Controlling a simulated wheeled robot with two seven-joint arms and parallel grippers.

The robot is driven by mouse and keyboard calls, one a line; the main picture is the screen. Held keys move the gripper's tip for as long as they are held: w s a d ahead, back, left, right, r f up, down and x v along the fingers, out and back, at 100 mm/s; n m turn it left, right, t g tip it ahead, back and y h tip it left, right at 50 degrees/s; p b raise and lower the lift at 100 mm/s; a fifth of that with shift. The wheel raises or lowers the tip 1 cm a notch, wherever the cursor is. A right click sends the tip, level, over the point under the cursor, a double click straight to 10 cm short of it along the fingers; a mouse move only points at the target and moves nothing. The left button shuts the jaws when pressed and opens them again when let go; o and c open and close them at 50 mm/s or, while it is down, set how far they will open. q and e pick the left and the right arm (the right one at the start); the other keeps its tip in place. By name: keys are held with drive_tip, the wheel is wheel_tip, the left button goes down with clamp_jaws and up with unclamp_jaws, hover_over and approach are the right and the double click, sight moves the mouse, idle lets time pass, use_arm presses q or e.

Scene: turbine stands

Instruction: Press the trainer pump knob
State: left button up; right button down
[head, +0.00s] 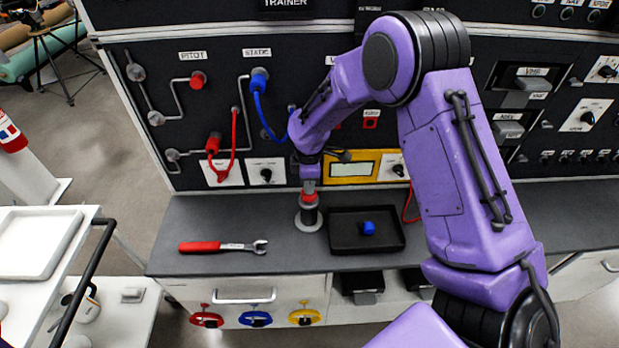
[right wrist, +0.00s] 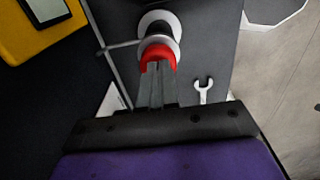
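The pump (head: 307,221) stands on the dark bench top, a short grey post with a pale round base and a red knob (head: 310,198) on top. My right gripper (head: 309,187) points down directly over the knob. In the right wrist view the two fingers (right wrist: 157,70) lie side by side, shut, with their tips at the red knob (right wrist: 160,50). The tips overlap the knob in the picture, and I cannot tell whether they touch it or press it. The pump's pale base (right wrist: 159,22) shows beyond the knob. My left gripper is not in view.
The panel behind carries hoses, red and blue fittings and a yellow-framed display (head: 351,169).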

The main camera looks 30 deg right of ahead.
drive_tip(key=shift+s+f, duration=0.15)
drive_tip(key=shift+s, duration=0.05)
drive_tip(key=r+p, duration=0.4)
drive_tip(key=p, duration=0.1)
drive_tip(key=shift+w+r, duration=0.15)
drive_tip(key=shift+w, duration=0.05)
wheel_tip(320, 180, up, 10)
drive_tip(key=b, duration=0.2)
idle(1.2)
